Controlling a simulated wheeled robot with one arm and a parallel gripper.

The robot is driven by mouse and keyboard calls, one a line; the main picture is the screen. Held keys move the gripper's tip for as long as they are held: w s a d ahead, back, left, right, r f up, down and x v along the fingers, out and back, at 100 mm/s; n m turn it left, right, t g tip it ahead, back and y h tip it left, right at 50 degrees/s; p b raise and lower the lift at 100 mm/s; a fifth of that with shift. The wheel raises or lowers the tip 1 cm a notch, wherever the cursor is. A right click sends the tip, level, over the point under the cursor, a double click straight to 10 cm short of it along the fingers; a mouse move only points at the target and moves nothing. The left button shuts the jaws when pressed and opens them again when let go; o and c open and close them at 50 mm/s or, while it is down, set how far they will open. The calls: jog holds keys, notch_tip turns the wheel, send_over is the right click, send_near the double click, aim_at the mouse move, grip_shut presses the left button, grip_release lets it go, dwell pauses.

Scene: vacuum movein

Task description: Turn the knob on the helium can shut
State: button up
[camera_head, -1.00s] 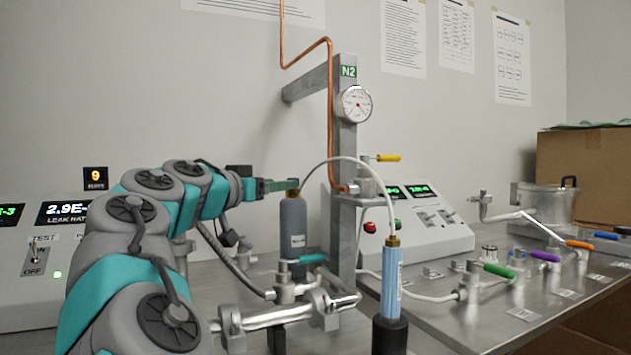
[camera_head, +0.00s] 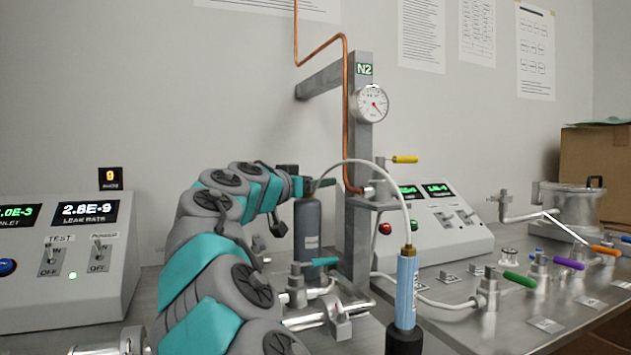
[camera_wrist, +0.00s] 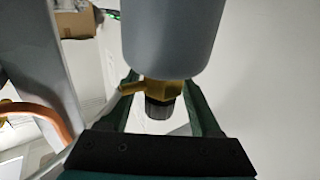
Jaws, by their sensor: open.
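The grey can (camera_head: 308,232), apparently the helium can, stands upright on the bench left of the steel post; its label is too small to read. In the wrist view the can (camera_wrist: 177,40) appears upside down, with a brass valve (camera_wrist: 160,86) and a black knob (camera_wrist: 158,107) at its neck. My gripper (camera_wrist: 161,82) is open, with one finger on each side of the valve and knob. Gaps show beside the knob. In the head view my gripper (camera_head: 315,187) is at the can's top and hides the knob.
A light blue cylinder (camera_head: 407,285) with a white hose stands right of the can. The steel post (camera_head: 359,220) with a gauge (camera_head: 371,103) and copper pipe is close by. A green-handled valve (camera_head: 318,262) sits low in front of the can. A control box (camera_head: 75,245) is at left.

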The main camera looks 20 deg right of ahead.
grip_shut()
dwell(0.4)
jog(key=shift+a+f+t+y+b, duration=0.15)
jog(key=shift+t+y+b, duration=0.2)
jog(key=shift+b, duration=0.25)
jog(key=shift+w+a+r+n+t+y+p, duration=0.1)
jog(key=shift+w+a+n+t+y+p, duration=0.15)
jog(key=shift+n+t+y, duration=1.1)
jog(key=shift+w+a+r+n+t+y, duration=0.1)
jog(key=shift+w+a+n+t+y, duration=0.2)
jog(key=shift+n+t+y, duration=1)
jog(key=shift+w+a+r+n+t+y+p, duration=0.15)
jog(key=shift+a+n+t+y, duration=0.4)
jog(key=shift+n+y, duration=1.4)
jog(key=shift+d+f+t+y, duration=0.2)
jog(key=shift+t+y, duration=0.05)
jog(key=shift+y, duration=0.6)
